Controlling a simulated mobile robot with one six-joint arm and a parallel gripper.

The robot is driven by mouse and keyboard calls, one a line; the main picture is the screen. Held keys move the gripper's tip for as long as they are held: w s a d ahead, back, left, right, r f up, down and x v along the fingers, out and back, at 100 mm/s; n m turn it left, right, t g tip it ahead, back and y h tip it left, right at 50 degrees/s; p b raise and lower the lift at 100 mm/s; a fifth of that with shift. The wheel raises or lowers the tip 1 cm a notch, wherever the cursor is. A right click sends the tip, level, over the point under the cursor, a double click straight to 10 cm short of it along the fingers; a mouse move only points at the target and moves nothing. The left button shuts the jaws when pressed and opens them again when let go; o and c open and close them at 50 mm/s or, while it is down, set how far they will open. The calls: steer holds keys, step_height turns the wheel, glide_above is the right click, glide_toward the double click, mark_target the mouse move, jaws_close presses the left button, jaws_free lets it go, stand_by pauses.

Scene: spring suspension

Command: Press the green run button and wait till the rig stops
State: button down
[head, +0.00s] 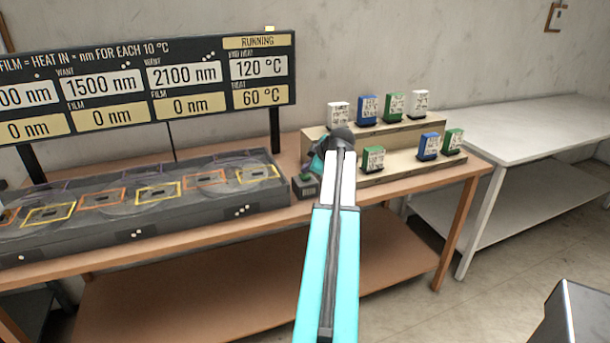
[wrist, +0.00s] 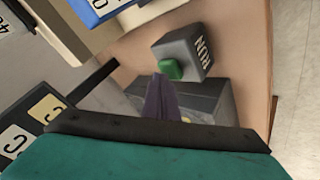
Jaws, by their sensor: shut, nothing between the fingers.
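The run box (wrist: 192,52) is dark grey with white RUN lettering, and its green button (wrist: 171,70) faces my gripper in the wrist view. My gripper (wrist: 159,82) is shut and empty, its dark tips just beside the green button; I cannot tell whether they touch. In the head view my gripper (head: 318,163) is above the run box (head: 305,187), partly hiding it. The rig (head: 130,215) is a long grey case with a clear cover over orange and yellow outlined stations. The sign (head: 150,85) above it reads RUNNING, with 120 °C and 60 °C, and visible film values of 0 nm.
Several small labelled blocks in white, blue and green stand on a stepped stand (head: 405,140) right of my gripper. The wooden table (head: 240,225) carries everything. A pale side table (head: 530,125) at right is bare.

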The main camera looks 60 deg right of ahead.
mark_target(307, 176)
steer(key=shift+r, duration=0.7)
steer(key=shift+r+p, duration=1)
steer(key=shift+r, duration=1.5)
